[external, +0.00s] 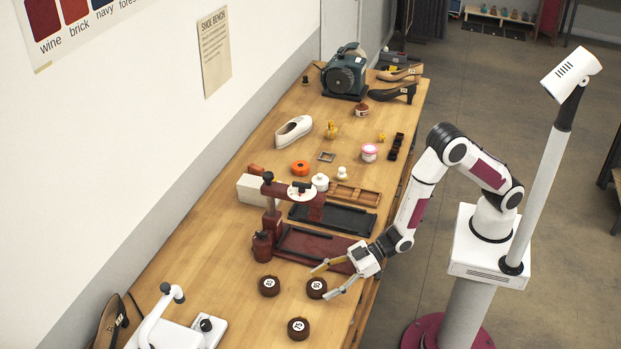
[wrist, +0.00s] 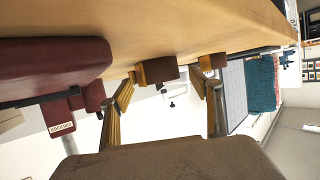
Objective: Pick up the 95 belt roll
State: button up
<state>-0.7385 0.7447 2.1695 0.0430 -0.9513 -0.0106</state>
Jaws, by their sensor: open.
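Three dark brown belt rolls with white number labels lie on the near part of the bench: a left one (external: 269,287), a right one (external: 316,289) and a front one (external: 298,329). Their numbers are too small for me to read surely, so I cannot tell which is the 95 belt roll. My gripper (external: 325,282) is open and empty, low over the bench, with its fingers spread about the right roll. In the wrist view, one roll (wrist: 157,71) shows between my fingers (wrist: 168,93) and another (wrist: 212,61) near the right finger. Contact is not visible.
A dark red press (external: 270,215) with a maroon base plate (external: 308,246) stands just behind the rolls. A black tray (external: 335,218) lies behind it. A white machine (external: 165,330) stands at the front left. Bare wood (external: 225,290) lies left of the rolls.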

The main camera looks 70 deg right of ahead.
jog(key=shift+x, duration=1.15)
